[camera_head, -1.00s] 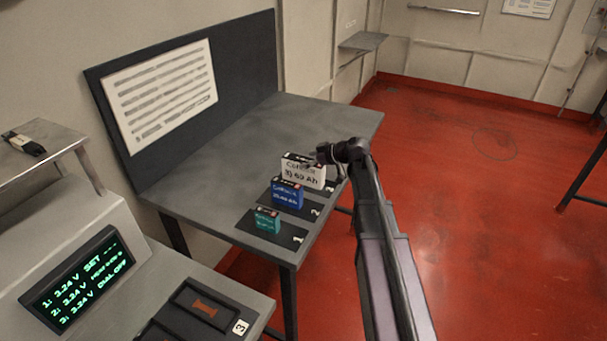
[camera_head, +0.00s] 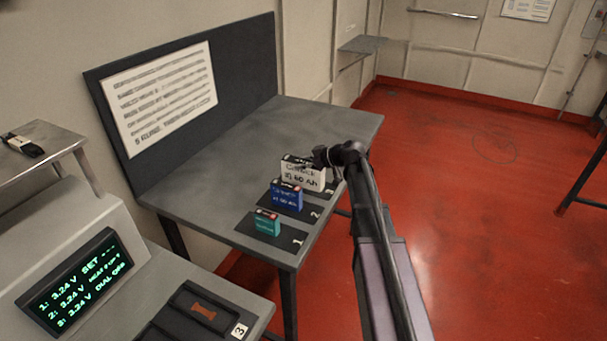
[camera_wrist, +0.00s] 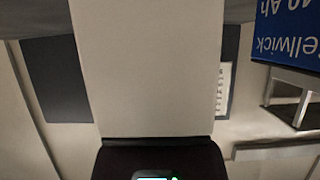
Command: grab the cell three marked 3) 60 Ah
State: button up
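The white cell with a black top, marked 3) 60 Ah (camera_head: 300,175), stands upright on the mat numbered 3 at the far end of a row of cells. My gripper (camera_head: 322,158) is at the upper right of this cell, close to its top. In the wrist view a plain pale face of the white cell (camera_wrist: 150,70) fills the middle at very close range, with a black part below it. The fingers are too small in the head view and do not show clearly in the wrist view. I cannot tell whether they touch the cell.
A blue cell (camera_head: 286,196) stands just nearer than the white one; its printed side also shows in the wrist view (camera_wrist: 288,40). A smaller teal cell (camera_head: 267,223) stands nearest. A voltage display (camera_head: 80,280) is at the lower left. The table's back part is clear.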

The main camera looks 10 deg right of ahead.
grip_shut()
jog(key=shift+r, duration=0.15)
notch_tip(320, 180, up, 10)
jog(key=p, duration=1)
jog(key=shift+f, duration=0.2)
jog(key=shift+a, duration=0.1)
dwell(0.4)
